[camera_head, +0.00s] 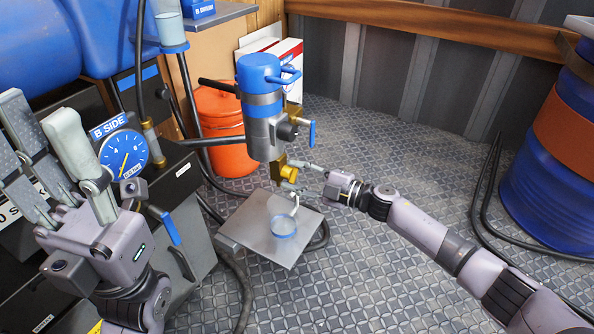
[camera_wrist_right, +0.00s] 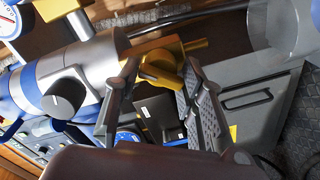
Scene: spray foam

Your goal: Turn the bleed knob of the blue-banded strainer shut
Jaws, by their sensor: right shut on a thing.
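The strainer (camera_head: 262,130) is a grey cylinder with a blue cap and handle, held upright above the floor. A brass bleed knob (camera_head: 287,173) sits at its lower end; in the right wrist view the yellow-brass knob (camera_wrist_right: 160,68) lies between the fingers. My right gripper (camera_head: 306,178) comes in from the right and is shut on the knob; its fingers also show in the right wrist view (camera_wrist_right: 162,98). The knob's exact turn angle cannot be told. My left gripper (camera_head: 38,112) is open and empty at the left, away from the strainer.
A clear blue-rimmed cup (camera_head: 284,227) stands on a metal plate (camera_head: 248,226) below the knob. A blue lever (camera_head: 312,134) sticks out beside the strainer. A "B SIDE" gauge (camera_head: 123,156) is near my left gripper. Hoses cross the floor; a blue drum (camera_head: 548,205) stands at right.

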